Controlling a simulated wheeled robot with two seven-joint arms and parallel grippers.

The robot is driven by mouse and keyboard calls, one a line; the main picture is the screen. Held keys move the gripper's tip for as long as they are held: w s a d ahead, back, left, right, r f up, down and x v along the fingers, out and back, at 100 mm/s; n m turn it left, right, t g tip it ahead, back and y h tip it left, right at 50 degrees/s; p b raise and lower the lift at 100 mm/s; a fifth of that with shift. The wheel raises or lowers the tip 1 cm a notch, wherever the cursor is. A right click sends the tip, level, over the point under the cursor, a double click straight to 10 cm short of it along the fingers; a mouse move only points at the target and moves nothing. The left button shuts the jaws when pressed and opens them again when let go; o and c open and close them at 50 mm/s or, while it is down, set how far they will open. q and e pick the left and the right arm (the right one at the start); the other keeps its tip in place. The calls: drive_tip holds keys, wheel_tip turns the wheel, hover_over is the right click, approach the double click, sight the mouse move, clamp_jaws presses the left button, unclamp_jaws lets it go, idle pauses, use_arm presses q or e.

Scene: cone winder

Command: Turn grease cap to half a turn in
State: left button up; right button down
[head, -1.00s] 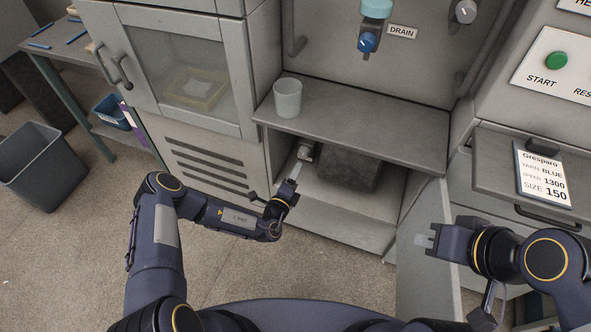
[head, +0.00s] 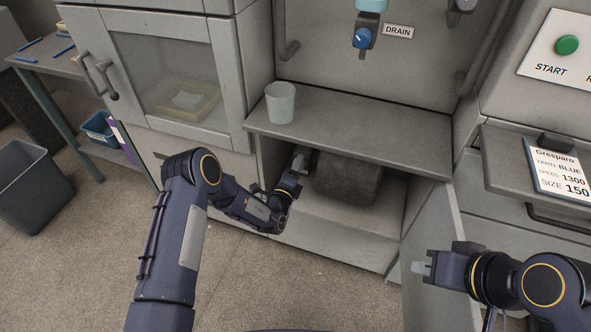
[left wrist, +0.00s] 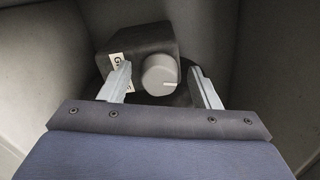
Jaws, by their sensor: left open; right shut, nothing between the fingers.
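The grease cap (left wrist: 160,74) is a round grey knob with a white line on its face, pointing right in the left wrist view. It sits on the front of a dark block (left wrist: 140,45) with a white label, partly hidden by a finger. My left gripper (left wrist: 165,80) is open, its fingers on either side of the cap with gaps showing; I cannot tell whether the tips reach it. In the head view my left gripper (head: 298,165) is inside the low compartment, and the cap is hidden there. My right gripper (head: 420,267) is shut and empty at the right.
A grey shelf (head: 350,130) lies just above my left gripper, with a cup (head: 281,103) on it. A dark rounded housing (head: 348,178) fills the compartment's back. An open door panel (head: 440,240) stands beside my right gripper. A bin (head: 30,185) is far left.

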use_arm(q)
drive_tip(key=shift+c, duration=0.4)
drive_tip(key=c, duration=0.9)
drive_tip(key=shift+m, duration=0.7)
drive_tip(key=o, duration=1)
drive_tip(key=shift+p+v, duration=0.4)
drive_tip(key=shift+v, duration=3.45)
